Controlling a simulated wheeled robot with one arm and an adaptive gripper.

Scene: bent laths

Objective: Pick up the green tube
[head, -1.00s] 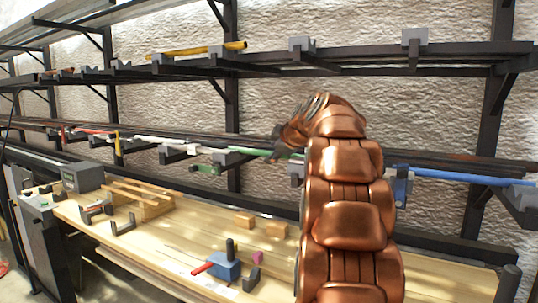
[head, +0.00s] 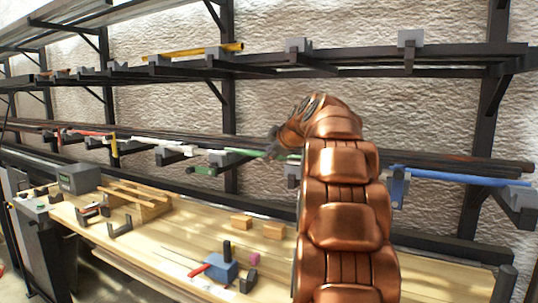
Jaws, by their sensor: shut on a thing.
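The green tube (head: 246,152) lies along the lower rack in the head view, roughly level. Its left end is by a grey bracket, and its right part runs behind my gripper and arm. My gripper (head: 277,145) is at the tube, at the end of my copper-coloured arm. It is shut on the tube. The fingertips are small and partly hidden by the wrist. I cannot tell whether the tube still touches its brackets.
A blue tube (head: 450,177) is on the rack to the right; white (head: 150,142) and red (head: 85,133) tubes are to the left. A yellow tube (head: 200,50) lies on the upper shelf. The workbench (head: 180,235) below holds a blue vise (head: 221,267), wooden blocks and a grey box (head: 78,178).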

